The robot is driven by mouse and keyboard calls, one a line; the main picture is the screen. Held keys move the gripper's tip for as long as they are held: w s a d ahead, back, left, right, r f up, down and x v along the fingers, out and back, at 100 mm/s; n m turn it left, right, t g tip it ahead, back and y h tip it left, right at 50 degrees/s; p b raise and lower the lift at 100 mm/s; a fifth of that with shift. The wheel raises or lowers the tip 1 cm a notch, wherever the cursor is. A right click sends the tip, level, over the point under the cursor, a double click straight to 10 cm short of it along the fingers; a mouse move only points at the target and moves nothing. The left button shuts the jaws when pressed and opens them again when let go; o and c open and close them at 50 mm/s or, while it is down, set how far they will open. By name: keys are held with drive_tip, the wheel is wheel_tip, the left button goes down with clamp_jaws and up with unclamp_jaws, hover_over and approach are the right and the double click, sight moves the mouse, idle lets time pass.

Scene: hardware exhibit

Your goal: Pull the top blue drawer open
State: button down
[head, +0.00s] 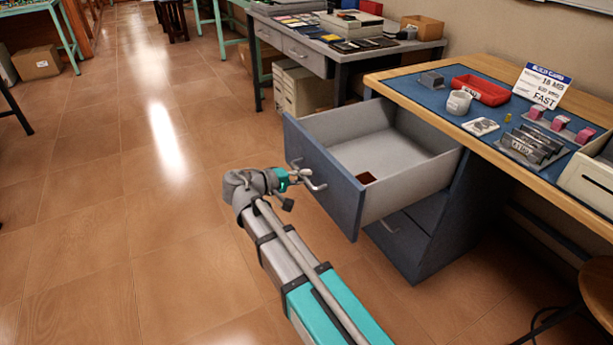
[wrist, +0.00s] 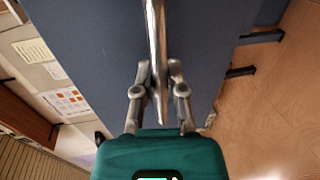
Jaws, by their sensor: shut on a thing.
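The top blue drawer (head: 322,172) stands pulled well out of the blue cabinet under the wooden-topped desk. Its pale grey inside is bare except for a small dark red-brown item (head: 366,178) near the front panel. My gripper (head: 297,177) is at the metal bar handle on the drawer's front. In the wrist view my gripper's fingers (wrist: 159,85) are shut on the handle (wrist: 155,35), one on each side of it. The blue drawer front (wrist: 95,45) fills much of that view behind the handle.
A lower blue drawer (head: 402,240) is shut beneath. The desk top (head: 400,85) holds a red tray (head: 480,90), a white mug (head: 458,103), a sign (head: 541,86) and small parts. A grey table (head: 315,55) stands behind.

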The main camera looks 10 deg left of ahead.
drive_tip(key=shift+w, duration=0.1)
drive_tip(key=c, duration=0.7)
unclamp_jaws()
